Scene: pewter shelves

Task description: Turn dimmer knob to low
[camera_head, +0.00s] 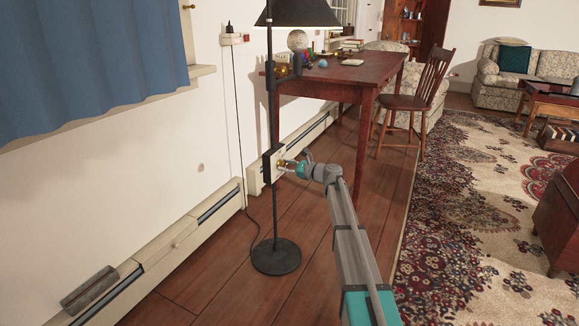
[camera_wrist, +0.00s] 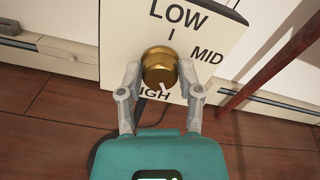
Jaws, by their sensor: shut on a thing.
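The brass dimmer knob (camera_wrist: 159,65) sits on a white plate (camera_wrist: 118,35) marked LOW at the top, MID at the right and HIGH at the bottom, partly hidden. A pale mark shows on the knob's lower edge, toward HIGH. My gripper (camera_wrist: 160,72) has one finger on each side of the knob and is shut on it. In the head view, the plate is on the pole of a black floor lamp (camera_head: 274,215). My gripper (camera_head: 291,166) reaches the knob (camera_head: 281,163) there from the right.
The lamp's round base (camera_head: 276,258) stands on the wooden floor beside a baseboard heater (camera_head: 170,245). A wooden desk (camera_head: 340,75) and a chair (camera_head: 410,95) stand behind. A patterned rug (camera_head: 480,200) lies to the right. A cord (camera_head: 240,130) hangs from the wall outlet.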

